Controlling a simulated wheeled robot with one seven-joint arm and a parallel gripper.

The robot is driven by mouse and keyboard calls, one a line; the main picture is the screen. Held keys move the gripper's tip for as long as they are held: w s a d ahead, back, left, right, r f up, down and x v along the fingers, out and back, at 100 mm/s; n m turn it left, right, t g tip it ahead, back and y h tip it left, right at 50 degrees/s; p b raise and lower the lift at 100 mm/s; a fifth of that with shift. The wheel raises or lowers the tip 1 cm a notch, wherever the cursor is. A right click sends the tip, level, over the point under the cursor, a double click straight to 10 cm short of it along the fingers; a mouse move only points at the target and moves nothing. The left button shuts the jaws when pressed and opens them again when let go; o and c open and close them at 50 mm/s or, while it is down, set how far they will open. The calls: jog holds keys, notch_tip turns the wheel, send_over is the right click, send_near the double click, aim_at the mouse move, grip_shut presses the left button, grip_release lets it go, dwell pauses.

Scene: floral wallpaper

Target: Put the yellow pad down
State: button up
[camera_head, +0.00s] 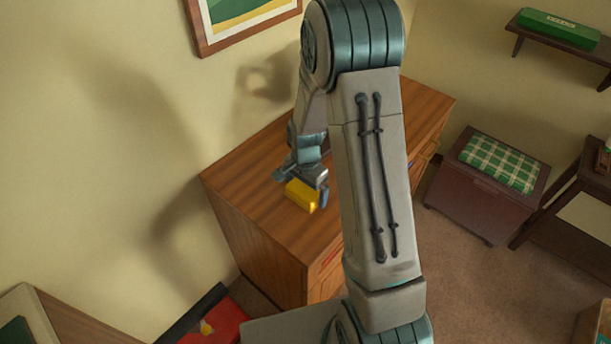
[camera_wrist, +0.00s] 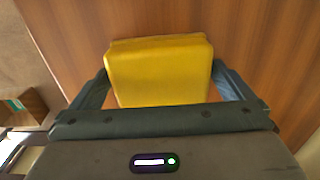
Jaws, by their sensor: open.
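The yellow pad (camera_head: 301,195) is on or just over the wooden top of the dresser (camera_head: 245,181), near its front edge. I cannot tell for sure whether its underside touches the wood. In the wrist view the yellow pad (camera_wrist: 160,72) sits between my two fingers, over brown wood grain. My gripper (camera_head: 303,186) is open around the pad, and its fingers also show in the wrist view (camera_wrist: 165,88), one on each side. The far side of the dresser top is partly hidden by my arm.
Bare dresser top lies around the pad. A framed picture (camera_head: 245,20) hangs on the wall behind. A chest with a green checked cushion (camera_head: 499,163) stands at the right, below a wall shelf (camera_head: 558,37) with a green box (camera_head: 558,28). A red object (camera_head: 222,322) is at lower left.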

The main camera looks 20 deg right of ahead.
aim_at(305, 187)
notch_tip(305, 187, up, 13)
jog(key=b, duration=0.1)
jog(key=s+r+n+t, duration=0.1)
jog(key=s+r+n, duration=0.4)
jog(key=s, duration=0.4)
jog(key=s+r+n+t, duration=0.2)
jog(key=s+r+n, duration=0.2)
jog(key=s, duration=0.6)
jog(key=shift+r+n, duration=0.35)
jog(key=shift+n, duration=0.75)
